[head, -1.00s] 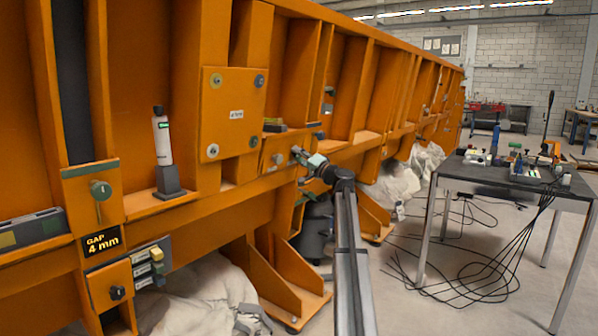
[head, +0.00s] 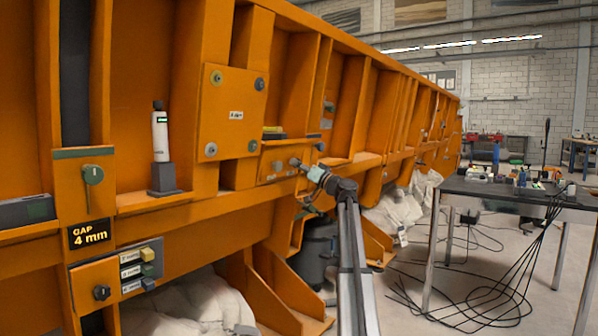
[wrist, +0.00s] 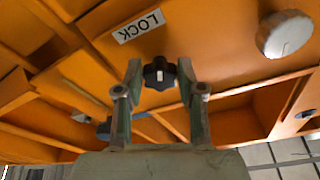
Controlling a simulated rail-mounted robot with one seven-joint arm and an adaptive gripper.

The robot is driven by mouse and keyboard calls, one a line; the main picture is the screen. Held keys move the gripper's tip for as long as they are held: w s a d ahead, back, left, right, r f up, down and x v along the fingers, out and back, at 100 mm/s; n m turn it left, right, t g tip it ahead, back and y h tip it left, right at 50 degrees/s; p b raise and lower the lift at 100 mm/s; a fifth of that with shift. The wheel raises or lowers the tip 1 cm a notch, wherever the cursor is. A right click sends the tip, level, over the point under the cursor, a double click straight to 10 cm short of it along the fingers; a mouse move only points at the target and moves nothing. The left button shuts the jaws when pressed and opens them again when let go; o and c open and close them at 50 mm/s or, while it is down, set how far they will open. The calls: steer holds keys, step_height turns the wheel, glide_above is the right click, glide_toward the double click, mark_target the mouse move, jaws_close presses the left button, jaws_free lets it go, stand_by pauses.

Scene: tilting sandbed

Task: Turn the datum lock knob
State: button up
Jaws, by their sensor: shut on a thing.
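The lock knob (wrist: 160,73) is a small black lobed knob on an orange panel, next to a white LOCK label (wrist: 139,27), which appears upside down in the wrist view. My gripper (wrist: 158,76) is shut on this knob, with one finger on each side of it. In the head view, my gripper (head: 299,164) reaches the small orange panel (head: 268,178) on the side of the sandbed; the knob is too small and covered there to make out. How far the knob is turned cannot be told.
A round grey knob (wrist: 284,35) sits beside the lock knob. A white bottle (head: 160,135) stands on the ledge to the left, near a "GAP 4 mm" display (head: 90,234). A dark table (head: 510,190) with tools and hanging cables stands at right.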

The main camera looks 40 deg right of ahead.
stand_by(0.4)
steer(key=o, duration=1.1)
steer(key=shift+o, duration=0.2)
steer(key=v, duration=1.2)
